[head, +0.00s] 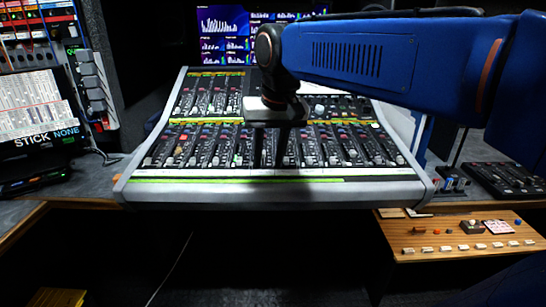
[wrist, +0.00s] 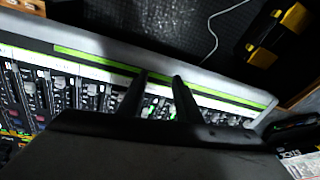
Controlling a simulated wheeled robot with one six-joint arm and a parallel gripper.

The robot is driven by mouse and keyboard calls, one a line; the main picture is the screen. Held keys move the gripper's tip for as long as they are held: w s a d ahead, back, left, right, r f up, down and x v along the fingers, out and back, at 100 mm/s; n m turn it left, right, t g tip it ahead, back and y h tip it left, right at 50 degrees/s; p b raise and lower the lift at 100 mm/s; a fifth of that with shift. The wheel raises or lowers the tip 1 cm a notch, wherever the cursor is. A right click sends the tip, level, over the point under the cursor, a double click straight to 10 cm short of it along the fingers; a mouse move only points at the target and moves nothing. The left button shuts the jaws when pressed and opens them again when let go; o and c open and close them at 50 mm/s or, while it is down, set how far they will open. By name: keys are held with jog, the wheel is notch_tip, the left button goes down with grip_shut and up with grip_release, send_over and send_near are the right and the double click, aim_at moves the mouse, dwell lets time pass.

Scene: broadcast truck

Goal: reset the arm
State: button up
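My blue arm (head: 390,62) reaches in from the right in the head view, over a large audio mixing console (head: 240,187). My gripper (head: 268,160) hangs down above the middle of the console's fader rows. In the wrist view, the two dark fingers of my gripper (wrist: 160,78) stand apart with nothing held between them. The console (wrist: 215,78) lies behind the fingers there, with its green strip and pale front edge. I cannot tell how high the fingertips are above the faders.
Screens (head: 225,32) stand behind the console. A rack with a patch panel (head: 35,40) and a "STICK NONE" display (head: 45,138) are at left. At right are a small black controller (head: 508,180) and a wooden shelf (head: 440,257) with small items. Dark open floor (head: 270,270) lies in front.

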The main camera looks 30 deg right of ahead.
dwell(0.5)
jog(key=s+d+f+n+t, duration=0.2)
jog(key=s+f+n, duration=0.1)
jog(key=s+f, duration=1)
notch_tip(320, 180, down, 3)
jog(key=shift+s+f, duration=0.1)
jog(key=shift+s, duration=0.25)
